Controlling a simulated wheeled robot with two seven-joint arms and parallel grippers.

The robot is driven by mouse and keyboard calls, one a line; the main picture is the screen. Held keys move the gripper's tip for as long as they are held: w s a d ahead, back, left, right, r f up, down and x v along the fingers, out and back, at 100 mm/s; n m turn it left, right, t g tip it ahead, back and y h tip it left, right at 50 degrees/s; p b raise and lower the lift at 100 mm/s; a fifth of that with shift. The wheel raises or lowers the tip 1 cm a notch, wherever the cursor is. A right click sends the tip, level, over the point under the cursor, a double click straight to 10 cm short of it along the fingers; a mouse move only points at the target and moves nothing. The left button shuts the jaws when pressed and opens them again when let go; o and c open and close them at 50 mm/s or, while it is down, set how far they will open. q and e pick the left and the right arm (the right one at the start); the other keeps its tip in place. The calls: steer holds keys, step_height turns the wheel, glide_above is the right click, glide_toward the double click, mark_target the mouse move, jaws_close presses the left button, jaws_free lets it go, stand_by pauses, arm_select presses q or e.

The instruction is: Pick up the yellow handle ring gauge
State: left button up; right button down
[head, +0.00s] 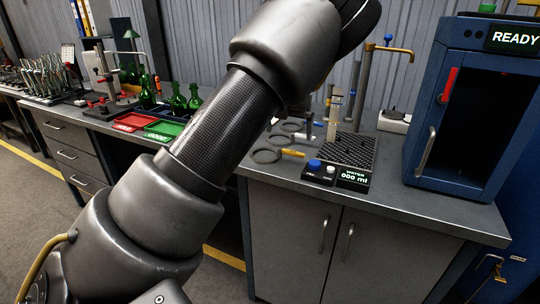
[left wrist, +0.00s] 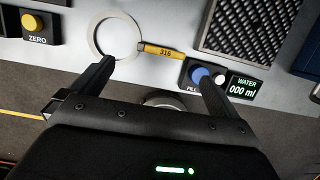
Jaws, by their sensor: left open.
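The yellow handle ring gauge (head: 293,153) lies flat on the grey workbench in the head view, its ring to the left of its handle. In the left wrist view its yellow handle (left wrist: 163,51) reads 316, and the pale ring is at the upper left. My left gripper (left wrist: 154,68) is open and empty, with its two dark fingers spread on either side of the handle in the picture. I cannot tell its height above the bench. In the head view my left arm covers much of the middle, and the gripper is not clear. My right gripper is not in view.
The water dispenser panel (head: 338,176) with blue button and black grated tray (head: 348,150) sit close right of the handle. A yellow ZERO button (left wrist: 32,23) is left of the ring. A blue cabinet (head: 450,130) stands farther right.

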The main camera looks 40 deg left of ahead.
mark_target(291, 151)
arm_select(q)
steer(key=shift+x, duration=1.45)
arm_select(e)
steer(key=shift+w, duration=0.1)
arm_select(q)
steer(key=x, duration=0.5)
steer(key=shift+w+d, duration=0.15)
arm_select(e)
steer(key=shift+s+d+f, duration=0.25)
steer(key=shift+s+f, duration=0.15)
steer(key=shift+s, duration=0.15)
arm_select(q)
steer(key=shift+c, duration=0.4)
steer(key=c, duration=1)
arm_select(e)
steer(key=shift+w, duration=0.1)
arm_select(q)
steer(key=shift+r, duration=0.1)
